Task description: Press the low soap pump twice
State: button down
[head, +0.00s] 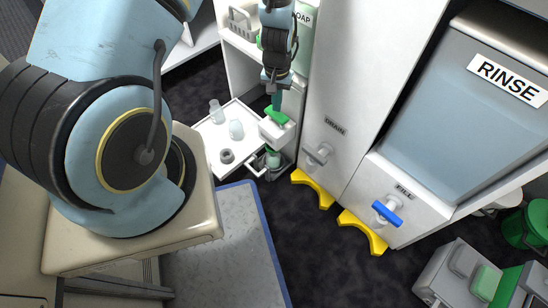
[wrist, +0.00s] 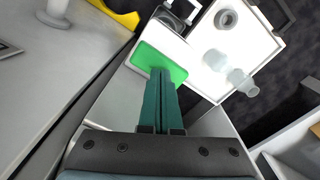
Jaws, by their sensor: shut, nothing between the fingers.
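The low soap pump is a white box (head: 270,132) with a green top pad (head: 279,116), mounted low beside the white cabinet. The green pad also shows in the wrist view (wrist: 178,66). My gripper (head: 275,106) points down over the pad with its two teal fingers shut together and empty. In the wrist view the fingertips (wrist: 160,72) overlap the pad near its middle. I cannot tell whether they touch it or sit just above it. A small clear container with green in it (head: 272,159) stands under the pump.
The cabinet has a grey drain handle (head: 318,153), a blue fill handle (head: 388,213) and yellow feet (head: 362,232).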

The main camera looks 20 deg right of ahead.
aim_at(277, 114)
jog(key=shift+f+b, duration=1.1)
jog(key=shift+f, duration=0.9)
jog(key=shift+r, duration=0.15)
jog(key=shift+r+p, duration=1.8)
jog(key=shift+r, duration=0.15)
notch_tip(277, 114, up, 6)
jog(key=p, duration=0.4)
jog(key=shift+p, duration=0.35)
jog(key=shift+w+r, duration=0.1)
